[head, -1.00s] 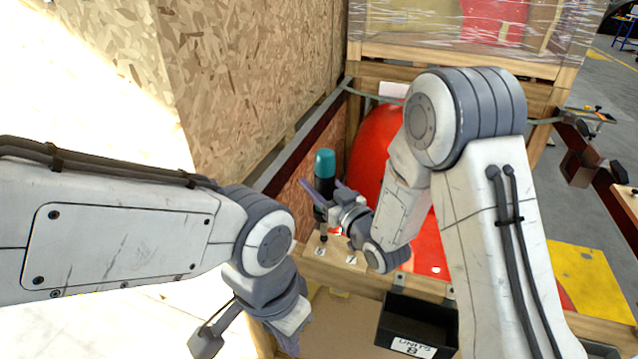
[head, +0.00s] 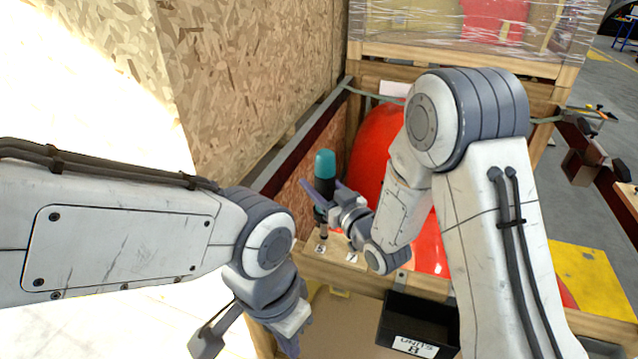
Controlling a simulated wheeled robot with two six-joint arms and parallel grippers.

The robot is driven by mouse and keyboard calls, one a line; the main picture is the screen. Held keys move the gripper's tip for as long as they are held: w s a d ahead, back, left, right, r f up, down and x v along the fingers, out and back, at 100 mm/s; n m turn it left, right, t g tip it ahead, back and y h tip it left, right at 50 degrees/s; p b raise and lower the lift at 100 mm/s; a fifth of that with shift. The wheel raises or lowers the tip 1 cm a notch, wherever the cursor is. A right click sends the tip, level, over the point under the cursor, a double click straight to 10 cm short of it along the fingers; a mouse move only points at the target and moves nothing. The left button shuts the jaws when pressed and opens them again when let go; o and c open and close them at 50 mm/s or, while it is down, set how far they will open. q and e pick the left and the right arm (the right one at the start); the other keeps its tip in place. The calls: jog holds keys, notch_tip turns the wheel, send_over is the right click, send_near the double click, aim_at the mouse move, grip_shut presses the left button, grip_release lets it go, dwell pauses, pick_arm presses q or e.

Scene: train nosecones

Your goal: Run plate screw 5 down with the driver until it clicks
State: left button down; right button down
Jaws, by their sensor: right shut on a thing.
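The driver (head: 325,166), with a teal cap and a dark body, stands roughly upright over the wooden beam. My right gripper (head: 322,192) is shut on its body, one finger on each side. The driver's thin lower end (head: 323,232) points down at the beam just behind a small white number label (head: 320,248). The screw under the tip is too small to make out, and I cannot tell whether the tip touches it.
A second number label (head: 351,257) is to the right on the wooden beam (head: 335,272). A red nosecone (head: 372,150) stands behind my right arm. A chipboard wall (head: 250,80) rises at the left.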

jog(key=shift+f+b, duration=1.05)
jog(key=shift+f, duration=0.05)
dwell(1.6)
jog(key=shift+r, duration=0.15)
